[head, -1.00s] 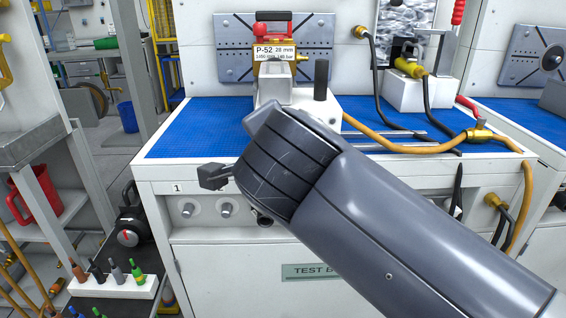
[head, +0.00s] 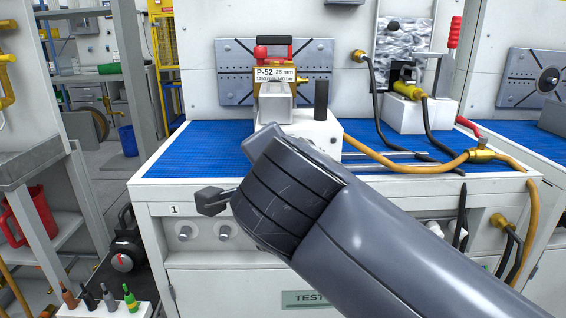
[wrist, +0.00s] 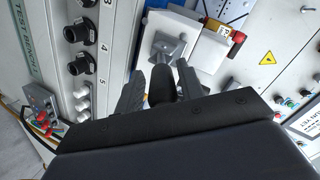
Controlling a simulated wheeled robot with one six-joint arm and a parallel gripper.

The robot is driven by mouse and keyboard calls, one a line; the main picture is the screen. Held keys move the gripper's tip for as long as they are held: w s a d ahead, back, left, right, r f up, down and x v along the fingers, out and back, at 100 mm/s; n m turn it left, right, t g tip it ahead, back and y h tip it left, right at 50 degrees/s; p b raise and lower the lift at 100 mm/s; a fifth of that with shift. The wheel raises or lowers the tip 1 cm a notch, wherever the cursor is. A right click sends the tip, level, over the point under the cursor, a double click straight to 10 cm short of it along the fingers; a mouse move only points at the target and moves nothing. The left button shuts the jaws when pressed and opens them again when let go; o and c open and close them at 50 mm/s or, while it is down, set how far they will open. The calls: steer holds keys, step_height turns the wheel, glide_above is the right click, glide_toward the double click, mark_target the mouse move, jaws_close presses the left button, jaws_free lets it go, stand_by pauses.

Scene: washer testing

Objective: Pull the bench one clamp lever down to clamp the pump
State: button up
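The pump (head: 275,92), with a P-52 label and a red knob on top, stands in a white fixture (head: 305,130) on bench one. An upright black cylinder (head: 321,100) stands beside it; I cannot tell whether it is the clamp lever. In the head view my forearm and wrist cover the bench front and hide most of my gripper. In the wrist view my gripper (wrist: 160,85) has its fingers apart. A dark rounded grip (wrist: 162,84), perhaps the clamp lever, lies between them, below a grey metal piece (wrist: 166,48). I cannot tell whether the fingers touch it.
The blue bench top (head: 205,148) is clear on the left. An orange hose (head: 400,168) and black cables lie on the right. Round knobs (head: 185,233) line the bench front. A cart with several coloured bottles (head: 108,297) stands at lower left.

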steer(key=shift+o, duration=0.9)
steer(key=shift+s+r, duration=0.1)
steer(key=shift+s+r, duration=0.1)
steer(key=shift+s, duration=0.2)
steer(key=p+v, duration=0.2)
steer(key=v, duration=0.8)
